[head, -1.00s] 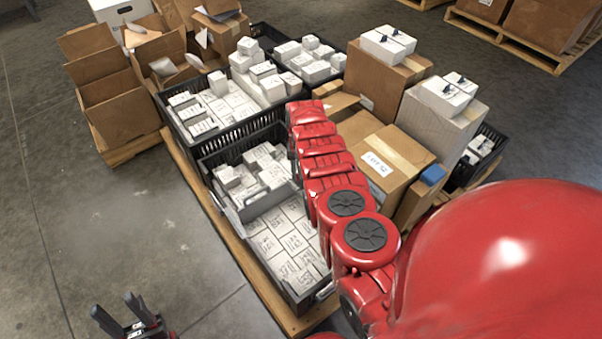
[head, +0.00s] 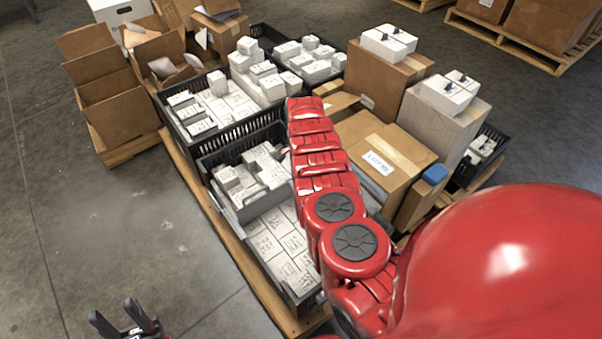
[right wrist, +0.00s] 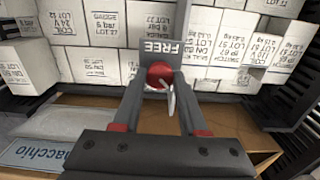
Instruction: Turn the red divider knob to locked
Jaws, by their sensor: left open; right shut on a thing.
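The red divider knob (right wrist: 160,74) shows in the right wrist view as a round red cap with a pale pointed tab hanging below it. Just beyond it is a dark grey plate reading FREE (right wrist: 162,47), upside down in this view. My right gripper (right wrist: 159,84) is closed around the knob, one finger on each side. In the head view my red right arm covers the knob and the right gripper. A grey divider (head: 243,211) stands across the near black crate (head: 217,158). My left gripper (head: 123,316) is open and empty above the floor at the lower left.
White boxes (head: 283,235) fill the near crate on both sides of the divider. The crates stand on a wooden pallet (head: 222,232). A carton (head: 384,160) stands close right of my arm. The floor at left is clear.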

